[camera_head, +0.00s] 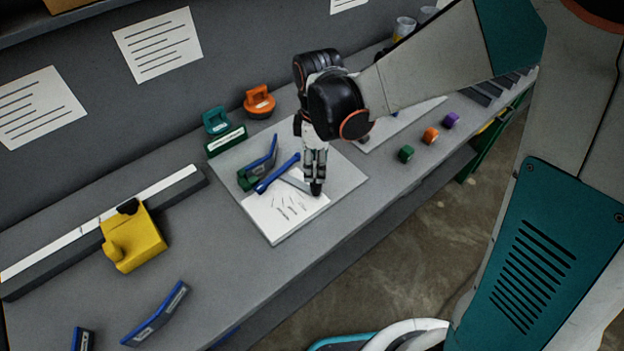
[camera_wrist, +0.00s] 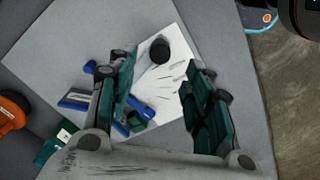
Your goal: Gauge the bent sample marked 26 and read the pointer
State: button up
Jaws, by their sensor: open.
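The gauge board (camera_head: 345,182), a light grey plate, lies on the bench in the head view. It carries a white card (camera_head: 275,222) with dark lines, also in the wrist view (camera_wrist: 172,82). A dark bent sample (camera_head: 262,160) with a blue edge sits by a green block (camera_head: 247,179) on the board. A blue bar (camera_head: 277,174) and a grey strip lie beside it. My gripper (camera_head: 315,181) is open and points down over the board; a black knob (camera_wrist: 159,49) shows beyond its parted fingers. No number or pointer reading is legible.
Two loose bent samples (camera_head: 155,314) (camera_head: 82,340) lie at the bench's near left. A yellow block (camera_head: 134,238) sits by a long rule (camera_head: 80,234). Teal (camera_head: 216,121) and orange (camera_head: 259,102) handled pieces stand behind the board. Small coloured blocks (camera_head: 430,135) are at right.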

notch_tip(320, 180, down, 8)
jog(key=b, duration=0.5)
grip_shut()
